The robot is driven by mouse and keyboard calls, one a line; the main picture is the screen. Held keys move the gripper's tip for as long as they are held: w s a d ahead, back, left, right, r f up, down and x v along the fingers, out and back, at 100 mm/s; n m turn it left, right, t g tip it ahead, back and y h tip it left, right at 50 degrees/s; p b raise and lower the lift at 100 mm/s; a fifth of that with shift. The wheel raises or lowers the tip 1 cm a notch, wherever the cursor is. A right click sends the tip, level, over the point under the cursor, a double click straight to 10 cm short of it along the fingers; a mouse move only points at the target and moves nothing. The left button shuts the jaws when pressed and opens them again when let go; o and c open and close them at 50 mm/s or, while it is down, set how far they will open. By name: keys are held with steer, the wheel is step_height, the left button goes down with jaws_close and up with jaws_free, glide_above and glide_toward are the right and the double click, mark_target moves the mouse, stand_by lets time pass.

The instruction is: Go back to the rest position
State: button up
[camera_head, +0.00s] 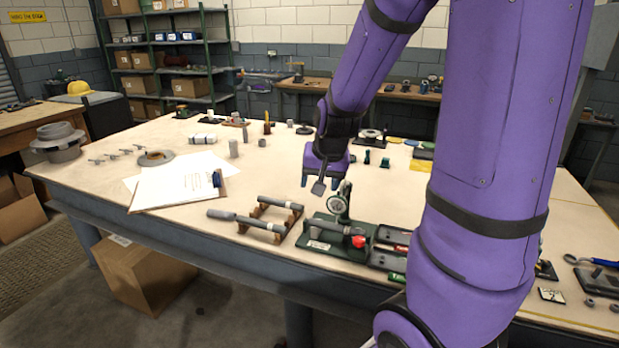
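My purple arm reaches down from the top right over the workbench (390,205). My gripper (320,182) points down above the middle of the bench. Its two fingertips look apart, so it appears open. A small grey flat piece shows between them; I cannot tell whether it belongs to the gripper or is a separate thing. Just below and to the right stands a dial gauge (336,205) on a dark green fixture (318,246) with a grey cylinder and a red knob (358,242). The gap between gripper and gauge is small in the picture.
Grey shafts lie on a wooden rack (268,214) left of the fixture. A clipboard with papers (178,189) lies farther left. Dark trays (388,259) sit right of the fixture, partly behind my arm. Several small parts stand along the back.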

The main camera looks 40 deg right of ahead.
steer(key=s+a+r+n, duration=0.3)
steer(key=s+a+r, duration=0.3)
steer(key=s+r, duration=0.2)
steer(key=s+a+r+n+t+y, duration=0.1)
steer(key=s+a+r+n, duration=0.3)
steer(key=s+a+r, duration=0.3)
steer(key=s, duration=0.2)
steer(key=shift+s+r+n, duration=0.3)
steer(key=shift+s+r, duration=0.05)
stand_by(1.2)
